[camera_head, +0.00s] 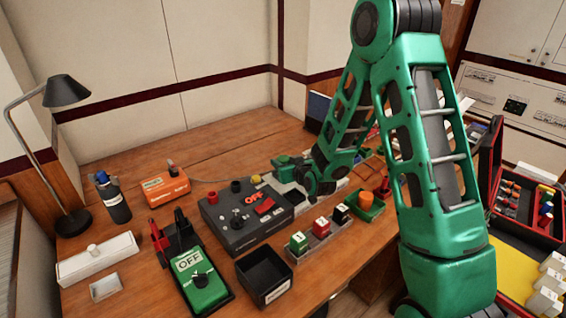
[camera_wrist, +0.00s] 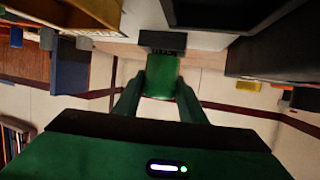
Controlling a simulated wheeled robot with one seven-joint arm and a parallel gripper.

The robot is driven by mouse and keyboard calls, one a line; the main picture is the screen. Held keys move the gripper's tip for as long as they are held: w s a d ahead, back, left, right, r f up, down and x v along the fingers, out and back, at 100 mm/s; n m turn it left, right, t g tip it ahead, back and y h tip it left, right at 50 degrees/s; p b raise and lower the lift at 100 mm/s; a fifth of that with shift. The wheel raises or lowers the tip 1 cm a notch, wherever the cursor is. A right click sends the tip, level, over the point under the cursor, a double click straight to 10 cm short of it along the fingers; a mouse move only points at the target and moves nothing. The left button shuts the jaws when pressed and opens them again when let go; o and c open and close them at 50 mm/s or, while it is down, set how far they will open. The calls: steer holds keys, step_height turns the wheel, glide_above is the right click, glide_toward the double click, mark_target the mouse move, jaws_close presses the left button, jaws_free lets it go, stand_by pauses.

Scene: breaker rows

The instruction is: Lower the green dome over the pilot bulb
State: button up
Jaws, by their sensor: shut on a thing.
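My gripper (camera_head: 284,169) reaches in low from the right, behind the dark control box (camera_head: 229,233) in the head view. In the wrist view its two green fingers are shut on a green, cup-like piece (camera_wrist: 162,73), which looks like the green dome. A dark labelled block (camera_wrist: 162,41) shows just beyond the dome; I cannot tell whether they touch. In the head view the dome cannot be told apart from my green gripper. I cannot make out the pilot bulb.
A rack of coloured blocks (camera_head: 321,243), a black bin (camera_head: 264,275) and a green OFF box (camera_head: 199,285) stand in front. A green tray (camera_head: 369,210) with an orange piece is at the right. A lamp (camera_head: 66,92) and bottle (camera_head: 112,202) stand left.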

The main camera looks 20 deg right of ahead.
steer(key=shift+f, duration=0.25)
steer(key=o, duration=1.1)
